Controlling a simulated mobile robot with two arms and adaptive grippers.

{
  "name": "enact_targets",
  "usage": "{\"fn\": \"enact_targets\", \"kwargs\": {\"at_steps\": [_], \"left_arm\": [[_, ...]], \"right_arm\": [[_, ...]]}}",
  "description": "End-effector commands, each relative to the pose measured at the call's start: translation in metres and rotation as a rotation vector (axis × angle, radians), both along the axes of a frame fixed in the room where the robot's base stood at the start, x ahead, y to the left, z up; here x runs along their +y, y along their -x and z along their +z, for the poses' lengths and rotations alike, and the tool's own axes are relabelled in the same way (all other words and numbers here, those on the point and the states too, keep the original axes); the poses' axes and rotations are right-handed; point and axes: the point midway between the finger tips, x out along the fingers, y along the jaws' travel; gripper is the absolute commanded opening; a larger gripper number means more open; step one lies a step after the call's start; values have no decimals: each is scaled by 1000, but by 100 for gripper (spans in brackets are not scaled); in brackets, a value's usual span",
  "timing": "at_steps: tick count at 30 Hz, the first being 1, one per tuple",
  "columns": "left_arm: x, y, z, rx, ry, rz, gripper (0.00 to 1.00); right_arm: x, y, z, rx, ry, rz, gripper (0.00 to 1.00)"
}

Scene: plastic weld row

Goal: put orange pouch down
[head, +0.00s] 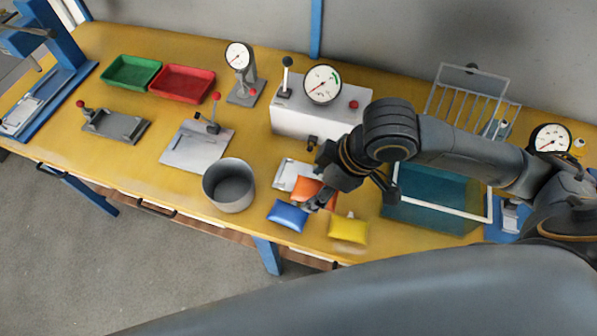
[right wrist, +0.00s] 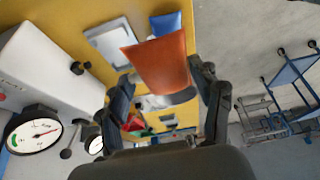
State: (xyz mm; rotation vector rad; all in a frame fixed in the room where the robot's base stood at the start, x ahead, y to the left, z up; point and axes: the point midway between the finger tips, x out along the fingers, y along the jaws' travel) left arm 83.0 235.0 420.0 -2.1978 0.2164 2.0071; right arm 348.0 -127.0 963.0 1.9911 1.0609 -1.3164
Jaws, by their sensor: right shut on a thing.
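My right gripper (head: 322,192) is shut on the orange pouch (head: 306,187) above the front part of the yellow bench. The pouch also shows in the right wrist view (right wrist: 160,62), standing out between the two fingers (right wrist: 162,82). In the head view the gripper covers part of the pouch. A blue pouch (head: 288,216) lies just in front and to the left of it. A yellow pouch (head: 348,229) lies to the right near the bench's front edge. My left gripper is not in view.
A grey round pot (head: 229,186) stands left of the blue pouch. A pale plate (head: 286,175) lies behind the orange pouch. A white gauge box (head: 300,120) stands further back. A teal bin (head: 432,203) is to the right, partly behind my arm.

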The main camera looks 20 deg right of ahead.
Motion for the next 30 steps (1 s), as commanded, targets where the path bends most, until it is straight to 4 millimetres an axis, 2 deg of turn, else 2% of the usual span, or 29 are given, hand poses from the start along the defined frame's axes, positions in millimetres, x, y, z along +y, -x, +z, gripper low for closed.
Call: {"fn": "enact_targets", "kwargs": {"at_steps": [2,5,8,12,15,18,22,27,30], "left_arm": [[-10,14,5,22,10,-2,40],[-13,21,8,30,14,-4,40],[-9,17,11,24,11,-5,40],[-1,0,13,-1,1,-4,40],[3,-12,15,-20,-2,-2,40],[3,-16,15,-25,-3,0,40],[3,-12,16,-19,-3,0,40],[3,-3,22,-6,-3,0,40],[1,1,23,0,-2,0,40]], "right_arm": [[-2,-21,-7,6,2,-9,41],[-3,-44,-17,5,1,-8,41],[-4,-68,-29,7,1,-8,41],[-5,-88,-57,7,1,-7,41],[-6,-99,-71,6,2,-5,41],[-6,-105,-78,4,1,-3,41],[-7,-112,-87,5,3,-4,41],[-7,-111,-110,7,2,-3,41],[-7,-112,-116,3,3,-2,41]]}}
